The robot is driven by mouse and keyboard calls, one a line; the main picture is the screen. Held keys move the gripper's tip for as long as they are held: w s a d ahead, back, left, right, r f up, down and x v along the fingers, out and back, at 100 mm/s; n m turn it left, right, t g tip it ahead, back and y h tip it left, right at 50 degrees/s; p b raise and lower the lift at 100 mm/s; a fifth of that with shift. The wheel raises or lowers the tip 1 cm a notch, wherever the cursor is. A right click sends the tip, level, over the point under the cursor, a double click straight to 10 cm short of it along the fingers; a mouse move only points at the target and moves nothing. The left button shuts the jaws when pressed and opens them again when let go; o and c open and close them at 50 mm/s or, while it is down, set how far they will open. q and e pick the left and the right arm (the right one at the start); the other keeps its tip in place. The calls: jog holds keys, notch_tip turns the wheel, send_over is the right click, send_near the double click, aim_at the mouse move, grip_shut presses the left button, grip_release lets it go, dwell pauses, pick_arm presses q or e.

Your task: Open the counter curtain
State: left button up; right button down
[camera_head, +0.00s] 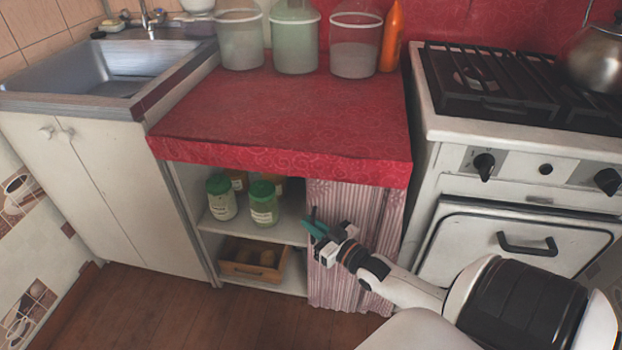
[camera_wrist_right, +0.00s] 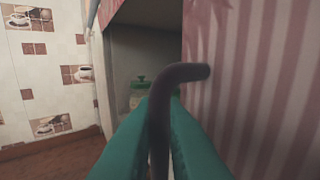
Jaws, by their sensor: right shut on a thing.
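The counter curtain (camera_head: 382,225) is a pink striped, pleated cloth under the red-covered counter (camera_head: 285,120). It hangs bunched over the right part of the front. The left part of the front is uncovered. My right gripper (camera_head: 313,220) has green fingers and is at the curtain's left edge, about mid-height, shut on it. The right wrist view shows the striped curtain (camera_wrist_right: 255,90) at the right and a dark, bent strip between the green fingers (camera_wrist_right: 165,110). The fingers hide part of the grip. My left gripper is in neither view.
The open shelves hold green-lidded jars (camera_head: 263,203) and a wooden crate (camera_head: 253,259). A white stove (camera_head: 520,150) stands close on the right, with a sink cabinet (camera_head: 95,180) on the left. Large containers (camera_head: 295,40) stand at the counter's back.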

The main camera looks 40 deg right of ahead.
jog(key=c, duration=1.9)
grip_release()
